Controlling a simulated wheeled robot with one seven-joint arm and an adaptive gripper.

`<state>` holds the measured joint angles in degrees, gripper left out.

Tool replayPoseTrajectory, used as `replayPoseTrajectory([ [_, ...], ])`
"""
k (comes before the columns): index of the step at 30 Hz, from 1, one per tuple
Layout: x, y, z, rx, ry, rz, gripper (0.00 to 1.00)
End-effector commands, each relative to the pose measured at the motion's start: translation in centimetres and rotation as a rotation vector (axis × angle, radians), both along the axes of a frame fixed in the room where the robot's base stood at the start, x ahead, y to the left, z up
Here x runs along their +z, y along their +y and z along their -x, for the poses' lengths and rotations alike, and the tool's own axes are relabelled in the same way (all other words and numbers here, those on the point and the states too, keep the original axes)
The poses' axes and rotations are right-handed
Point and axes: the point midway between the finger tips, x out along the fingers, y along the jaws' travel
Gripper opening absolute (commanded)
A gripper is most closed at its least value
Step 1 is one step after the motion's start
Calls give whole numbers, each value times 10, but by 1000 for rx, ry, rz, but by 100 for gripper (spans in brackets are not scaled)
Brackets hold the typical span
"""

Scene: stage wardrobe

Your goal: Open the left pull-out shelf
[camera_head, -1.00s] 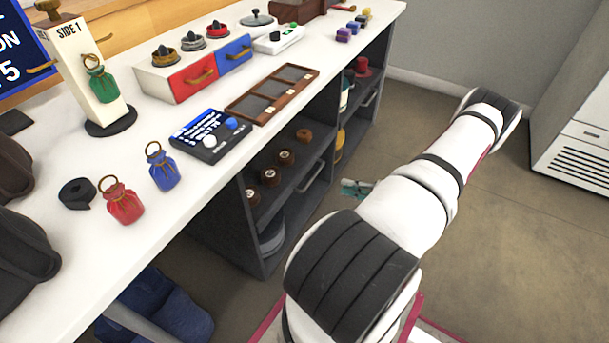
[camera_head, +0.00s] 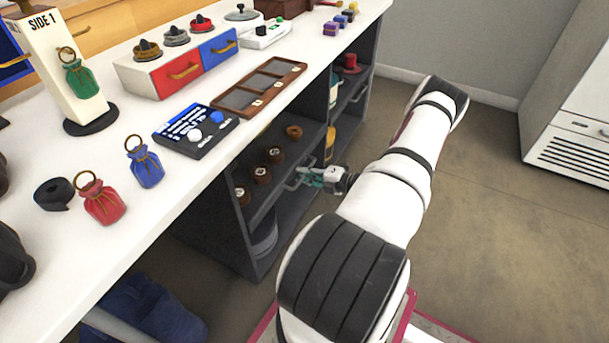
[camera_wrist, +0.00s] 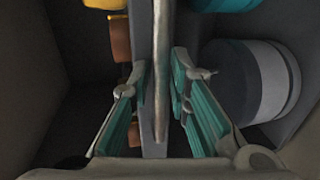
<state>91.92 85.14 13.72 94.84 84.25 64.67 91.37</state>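The left pull-out shelf (camera_head: 268,198) is a dark shelf in the unit under the counter, carrying several small brown pots. Its metal bar handle (camera_head: 293,184) is on the front edge. My gripper (camera_head: 305,175) with teal fingers is at this handle, partly hidden by my arm. In the wrist view, the handle (camera_wrist: 161,60) stands as an upright bar between my two open fingers (camera_wrist: 160,85). A gap shows on each side of it. The shelf edge (camera_wrist: 146,50) is just behind the handle.
Brown pots (camera_wrist: 121,40) and a grey-and-white tin (camera_wrist: 250,80) lie beyond the fingers. The white counter (camera_head: 215,180) overhangs the unit, with bags and a panel on it. A white cabinet (camera_head: 580,120) stands right. Floor between (camera_head: 480,190) is clear.

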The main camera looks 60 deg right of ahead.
Motion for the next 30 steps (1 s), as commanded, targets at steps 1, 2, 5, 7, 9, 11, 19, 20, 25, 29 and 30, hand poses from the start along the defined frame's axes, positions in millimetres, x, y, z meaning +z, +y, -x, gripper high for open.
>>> replayPoseTrajectory([
  [1, 0, 0, -1, 0, 0, 0, 18],
  [2, 0, 0, -1, 0, 0, 0, 18],
  [5, 0, 0, -1, 0, 0, 0, 18],
  [7, 0, 0, 0, 0, 0, 0, 15],
  [9, 0, 0, 0, 0, 0, 0, 0],
  [11, 0, 0, 0, 0, 0, 0, 0],
  [19, 0, 0, 1, 0, 0, 0, 0],
  [20, 0, 0, 2, 0, 0, 0, 0],
  [25, 0, -2, 14, -2, 1, 0, 0],
  [29, 0, -3, 32, -3, 1, -1, 0],
  [30, -1, -4, 38, -3, 1, -1, 0],
])
